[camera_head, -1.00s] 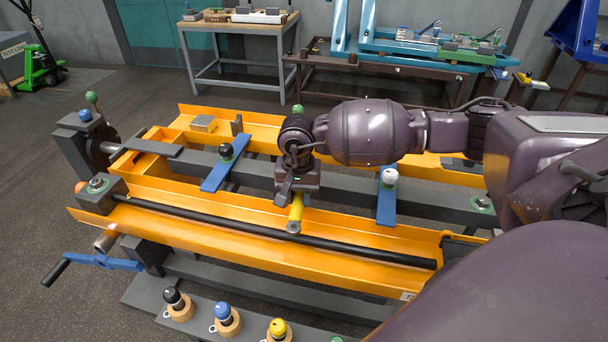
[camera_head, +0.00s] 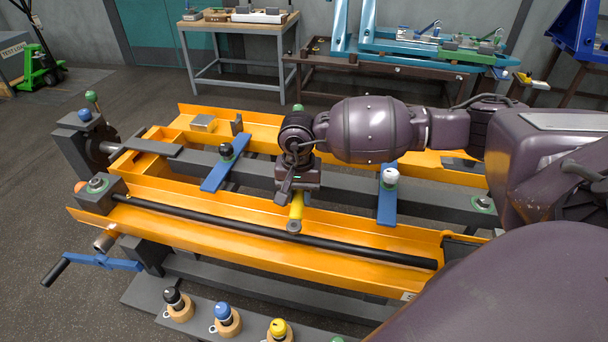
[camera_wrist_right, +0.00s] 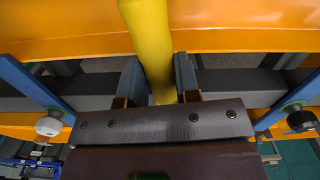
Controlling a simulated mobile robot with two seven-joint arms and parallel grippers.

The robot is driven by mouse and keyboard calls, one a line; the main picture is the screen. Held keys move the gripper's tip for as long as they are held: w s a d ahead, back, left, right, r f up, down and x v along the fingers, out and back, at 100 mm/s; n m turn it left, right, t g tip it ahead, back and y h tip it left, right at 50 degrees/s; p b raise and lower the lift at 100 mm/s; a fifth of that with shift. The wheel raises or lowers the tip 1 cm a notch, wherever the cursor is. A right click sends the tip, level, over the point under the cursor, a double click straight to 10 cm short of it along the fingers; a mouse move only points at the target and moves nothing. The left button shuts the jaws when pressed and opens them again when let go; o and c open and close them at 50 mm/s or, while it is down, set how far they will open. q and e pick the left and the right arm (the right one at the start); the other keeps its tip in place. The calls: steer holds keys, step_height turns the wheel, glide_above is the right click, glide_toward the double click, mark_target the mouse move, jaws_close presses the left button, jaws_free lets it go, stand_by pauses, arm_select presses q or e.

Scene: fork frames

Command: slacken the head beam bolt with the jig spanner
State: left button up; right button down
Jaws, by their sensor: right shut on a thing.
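A yellow-handled tool (camera_head: 296,207), which looks like the jig spanner, has a grey ring end towards the front. My right gripper (camera_head: 297,195) is shut on it, over the middle of the orange frame. In the right wrist view the yellow handle (camera_wrist_right: 148,40) runs between the two fingers of my right gripper (camera_wrist_right: 158,82). A bolt head (camera_head: 97,183) sits on the dark block at the frame's left end, and another (camera_head: 482,203) shows on the grey beam at the right. I cannot tell for sure which is the head beam bolt. The spanner is apart from both. My left gripper is out of view.
Blue clamp bars with a black knob (camera_head: 226,151) and a white knob (camera_head: 390,176) flank my right gripper. A black rod (camera_head: 250,228) runs along the front orange channel (camera_head: 200,247). A blue crank (camera_head: 105,262) juts out front left. Several coloured knobs (camera_head: 222,312) stand in front.

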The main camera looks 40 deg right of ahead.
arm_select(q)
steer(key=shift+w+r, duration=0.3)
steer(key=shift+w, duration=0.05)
arm_select(e)
steer(key=shift+r, duration=0.6)
arm_select(q)
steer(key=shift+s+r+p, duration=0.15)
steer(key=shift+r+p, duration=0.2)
steer(key=shift+p, duration=0.1)
arm_select(e)
steer(key=shift+r, duration=0.8)
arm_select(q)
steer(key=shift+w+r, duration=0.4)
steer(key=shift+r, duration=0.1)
arm_select(e)
steer(key=shift+r, duration=0.7)
steer(key=shift+r+p, duration=0.2)
steer(key=shift+p, duration=0.1)
steer(key=shift+r+p, duration=0.6)
steer(key=shift+r, duration=1.05)
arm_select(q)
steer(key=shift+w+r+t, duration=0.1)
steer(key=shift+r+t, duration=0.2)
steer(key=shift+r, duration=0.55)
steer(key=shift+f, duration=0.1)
